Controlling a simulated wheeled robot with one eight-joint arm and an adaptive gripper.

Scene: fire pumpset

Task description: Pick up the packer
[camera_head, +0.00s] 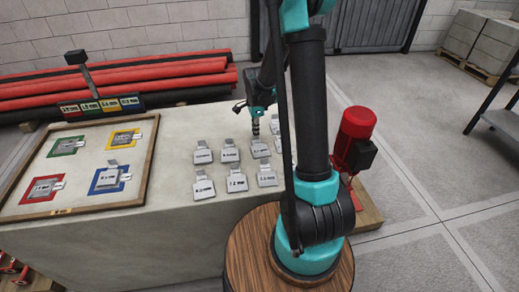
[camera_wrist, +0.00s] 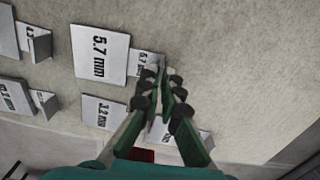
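The packers are flat grey metal plates with upright tabs and printed thickness labels. Several lie in two rows on the pale bench top; one front-row packer (camera_head: 237,183) is clear of my arm. In the wrist view, a packer marked 5.7 mm (camera_wrist: 100,54) lies nearest my fingertips, and a packer marked 3.2 mm (camera_wrist: 103,112) lies below it. My gripper (camera_wrist: 163,78) points down, with a narrow gap between its fingers. Its tips appear beside the 5.7 mm packer's tab; contact is unclear. In the head view my gripper (camera_head: 255,131) is above the back row.
A wooden-framed board (camera_head: 139,170) with coloured squares holding plates lies at left. A coloured label stand (camera_head: 100,106) is behind it. Red and black pipes (camera_head: 120,81) lie beyond the bench. A red motor (camera_head: 357,124) stands right of my arm.

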